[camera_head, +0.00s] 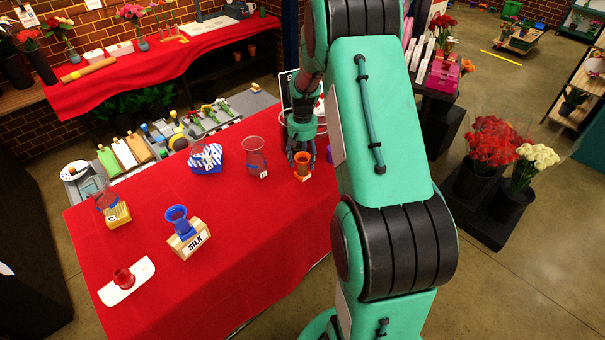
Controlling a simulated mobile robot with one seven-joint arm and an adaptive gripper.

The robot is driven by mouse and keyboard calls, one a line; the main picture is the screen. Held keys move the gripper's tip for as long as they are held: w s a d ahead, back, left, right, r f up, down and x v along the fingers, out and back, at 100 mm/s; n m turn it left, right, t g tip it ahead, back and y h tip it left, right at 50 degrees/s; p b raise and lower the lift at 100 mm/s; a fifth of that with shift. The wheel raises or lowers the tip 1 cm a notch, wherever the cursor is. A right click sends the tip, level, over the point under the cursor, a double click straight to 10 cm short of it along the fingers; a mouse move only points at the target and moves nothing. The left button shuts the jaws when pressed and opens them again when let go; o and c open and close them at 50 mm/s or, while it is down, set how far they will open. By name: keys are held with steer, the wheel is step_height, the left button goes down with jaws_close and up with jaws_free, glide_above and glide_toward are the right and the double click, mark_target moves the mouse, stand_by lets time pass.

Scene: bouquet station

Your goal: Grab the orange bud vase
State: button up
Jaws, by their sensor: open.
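The orange bud vase (303,163) is small and stands near the right part of the red-covered table, on or just behind a small tan base. My gripper (302,152) points down right at the vase, with its fingers at the vase's rim. The jaws are open. I cannot tell whether the fingers touch the vase. My green arm passes close on the right of the vase and hides part of the table there.
A clear glass vase (255,160) stands just left of the orange one. The table's front middle (255,240) is clear.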

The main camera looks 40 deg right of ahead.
mark_target(302, 167)
stand_by(0.3)
steer(key=shift+w+d+f, duration=0.15)
steer(key=shift+f, duration=2.45)
jaws_close()
steer(key=shift+r, duration=0.85)
step_height(302, 167, up, 2)
steer(key=shift+r, duration=0.1)
steer(key=s+a+r, duration=0.1)
steer(key=s+a, duration=0.7)
steer(key=s, duration=0.5)
steer(key=shift+s+a, duration=0.2)
steer(key=shift+s, duration=0.15)
